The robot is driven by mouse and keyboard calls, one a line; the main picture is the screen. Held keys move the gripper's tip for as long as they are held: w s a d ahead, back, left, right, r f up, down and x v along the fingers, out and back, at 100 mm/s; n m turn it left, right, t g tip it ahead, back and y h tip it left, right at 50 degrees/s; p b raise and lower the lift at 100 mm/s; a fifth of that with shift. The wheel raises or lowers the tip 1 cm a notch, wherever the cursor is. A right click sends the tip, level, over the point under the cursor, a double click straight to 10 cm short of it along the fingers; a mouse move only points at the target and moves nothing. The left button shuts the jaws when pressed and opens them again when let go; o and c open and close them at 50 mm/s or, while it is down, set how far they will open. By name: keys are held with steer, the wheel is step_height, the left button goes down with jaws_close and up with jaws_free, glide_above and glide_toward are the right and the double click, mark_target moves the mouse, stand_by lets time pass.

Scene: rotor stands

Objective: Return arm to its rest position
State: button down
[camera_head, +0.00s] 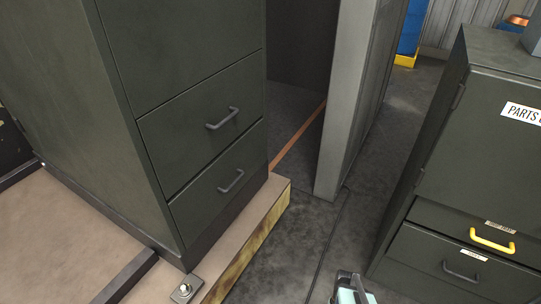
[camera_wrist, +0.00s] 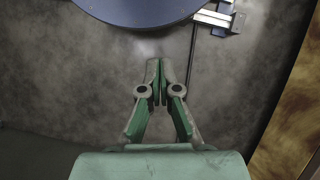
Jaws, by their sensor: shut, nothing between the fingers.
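My gripper (camera_wrist: 159,82) shows in the wrist view, with its two green and grey fingers shut together and nothing between them. It points over a grey, stained floor (camera_wrist: 80,85). A small part of my arm, pale green and grey, shows at the bottom edge of the head view. The gripper fingers cannot be made out in the head view.
A dark drawer cabinet (camera_head: 195,125) stands on a platform (camera_head: 255,235) at left. A parts cabinet (camera_head: 460,130) with a yellow handle (camera_head: 492,240) stands at right. A grey panel (camera_head: 350,100) stands between them. A dark round disc (camera_wrist: 140,8) shows ahead of my fingers.

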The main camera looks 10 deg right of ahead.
steer(key=s+a+n+g+h, duration=0.2)
steer(key=s+a+n, duration=0.3)
steer(key=a, duration=0.4)
steer(key=shift+s+a+f, duration=0.3)
steer(key=shift+s+f, duration=0.15)
steer(key=shift+s, duration=0.25)
